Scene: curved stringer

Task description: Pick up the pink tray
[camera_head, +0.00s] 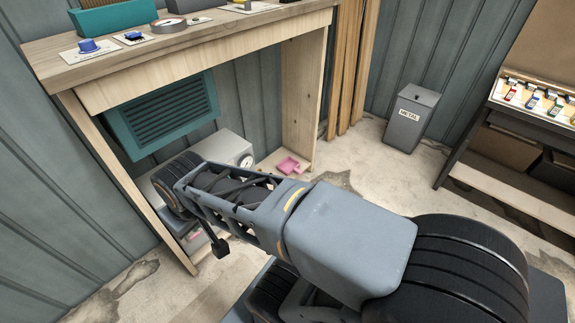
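A small pink tray (289,166) sits low under the workbench, near the foot of its right leg. It looks like a small open shape with a raised rim, and my arm crosses the picture just in front of it. My arm reaches from the lower right toward the left side of the bench and ends in view at a dark round joint. I cannot make out my gripper or its fingers. The tray stands apart from any visible part of my arm.
The wooden workbench (200,47) holds a teal box, a tape roll and small parts. A grey machine with a dial (226,150) stands beneath it, left of the tray. A grey metal bin (411,118) and a shelf of small items (537,98) stand right. Open concrete floor lies between.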

